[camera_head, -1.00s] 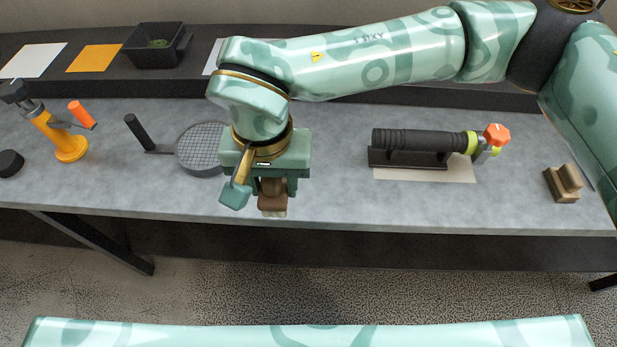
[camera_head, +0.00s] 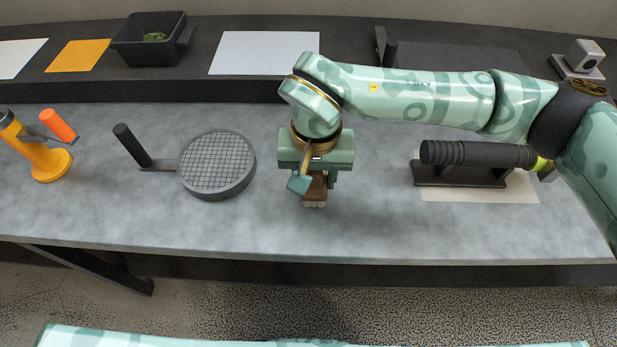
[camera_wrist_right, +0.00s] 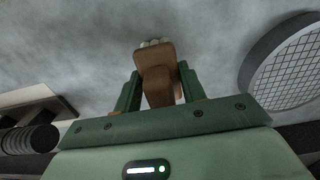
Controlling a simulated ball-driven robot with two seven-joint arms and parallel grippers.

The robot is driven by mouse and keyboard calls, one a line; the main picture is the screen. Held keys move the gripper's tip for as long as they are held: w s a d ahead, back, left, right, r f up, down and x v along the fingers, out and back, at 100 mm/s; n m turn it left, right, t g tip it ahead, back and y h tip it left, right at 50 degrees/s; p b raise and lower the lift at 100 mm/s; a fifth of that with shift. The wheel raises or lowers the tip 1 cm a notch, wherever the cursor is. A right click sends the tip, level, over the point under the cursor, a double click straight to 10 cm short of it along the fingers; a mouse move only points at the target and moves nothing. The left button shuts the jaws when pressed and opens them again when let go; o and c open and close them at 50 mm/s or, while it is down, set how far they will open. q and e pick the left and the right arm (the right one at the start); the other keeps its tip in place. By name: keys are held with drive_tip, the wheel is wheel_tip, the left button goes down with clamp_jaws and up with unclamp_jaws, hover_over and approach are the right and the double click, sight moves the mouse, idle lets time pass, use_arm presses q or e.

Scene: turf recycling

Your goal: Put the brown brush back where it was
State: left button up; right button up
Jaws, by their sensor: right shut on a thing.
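The brown brush (camera_head: 315,190) is in my right gripper (camera_head: 316,184), with its pale bristles pointing down and toward the front of the grey table. The right gripper is shut on the brush's brown body, over the table between the round sieve and the black ribbed cylinder. In the right wrist view the brush (camera_wrist_right: 155,78) sits between the two green fingers (camera_wrist_right: 157,88), with its pale bristle end beyond them. I cannot tell whether the bristles touch the table. My left gripper is not in view.
The black-handled sieve (camera_head: 217,163) lies to the left. A black ribbed cylinder (camera_head: 478,153) rests on a black stand to the right. A yellow stand with an orange grip (camera_head: 45,155) is at far left. The table (camera_head: 370,220) is clear around and in front of the brush.

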drive_tip(key=shift+s+a, duration=0.1)
drive_tip(key=shift+s, duration=0.2)
drive_tip(key=shift+r, duration=0.1)
drive_tip(key=shift+w+d, duration=0.2)
drive_tip(key=o, duration=1)
drive_tip(key=shift+s+a, duration=0.1)
drive_tip(key=shift+s, duration=0.05)
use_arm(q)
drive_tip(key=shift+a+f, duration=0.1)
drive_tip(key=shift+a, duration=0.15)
use_arm(e)
drive_tip(key=shift+o, duration=0.2)
drive_tip(key=shift+f, duration=0.2)
drive_tip(key=shift+r, duration=0.35)
use_arm(q)
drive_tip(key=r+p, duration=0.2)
drive_tip(key=p, duration=0.1)
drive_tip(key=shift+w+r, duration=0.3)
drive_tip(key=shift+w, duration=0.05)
use_arm(e)
wheel_tip(320, 180, up, 12)
drive_tip(key=shift+f, duration=0.2)
